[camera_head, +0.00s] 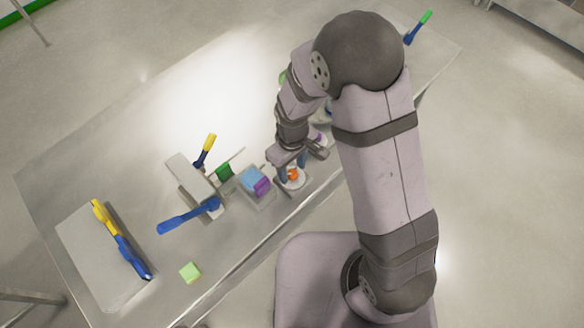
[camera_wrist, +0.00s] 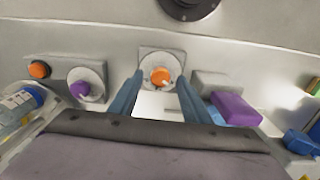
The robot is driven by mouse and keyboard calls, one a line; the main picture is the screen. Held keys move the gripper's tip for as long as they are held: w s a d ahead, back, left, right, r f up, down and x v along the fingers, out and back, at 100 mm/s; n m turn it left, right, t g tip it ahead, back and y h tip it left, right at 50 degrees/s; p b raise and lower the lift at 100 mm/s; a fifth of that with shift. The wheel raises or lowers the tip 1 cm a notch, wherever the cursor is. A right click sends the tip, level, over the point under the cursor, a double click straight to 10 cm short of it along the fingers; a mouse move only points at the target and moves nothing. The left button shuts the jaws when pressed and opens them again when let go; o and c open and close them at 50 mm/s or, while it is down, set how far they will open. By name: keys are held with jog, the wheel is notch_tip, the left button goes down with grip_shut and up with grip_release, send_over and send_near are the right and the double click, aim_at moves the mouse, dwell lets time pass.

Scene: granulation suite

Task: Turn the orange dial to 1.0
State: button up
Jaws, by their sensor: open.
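The orange dial (camera_head: 294,174) sits on a pale round plate near the table's front edge. In the wrist view the orange dial (camera_wrist: 160,77) has a white mark on it and stands on a grey base; no scale numbers are readable. My gripper (camera_head: 291,167) is just over the dial, pointing down. In the wrist view my gripper (camera_wrist: 159,82) is open, with one blue finger on either side of the dial. I cannot tell whether either finger touches it.
A purple dial (camera_wrist: 80,89) and an orange button (camera_wrist: 39,70) stand left of the dial in the wrist view. A purple block (camera_wrist: 235,108) is close on the right. The head view shows a blue block (camera_head: 254,177), blue-handled tools (camera_head: 190,216) and a green note (camera_head: 190,272).

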aim_at(292, 174)
jog(key=shift+r+b, duration=0.65)
jog(key=shift+r, duration=2.75)
jog(key=shift+s+m, duration=0.1)
jog(key=shift+m, duration=0.3)
jog(key=s+d+f+m+g, duration=0.2)
jog(key=s+d, duration=0.1)
jog(key=s, duration=0.3)
jog(key=s+d+r+m+t, duration=0.1)
jog(key=d+r+m, duration=0.2)
jog(key=d, duration=0.3)
jog(key=s+d+r+m+t, duration=0.1)
jog(key=s+d+r+m, duration=0.1)
jog(key=d+r, duration=0.2)
jog(key=shift+s+d+m, duration=0.25)
jog(key=shift+d+m, duration=0.15)
jog(key=shift+d, duration=0.65)
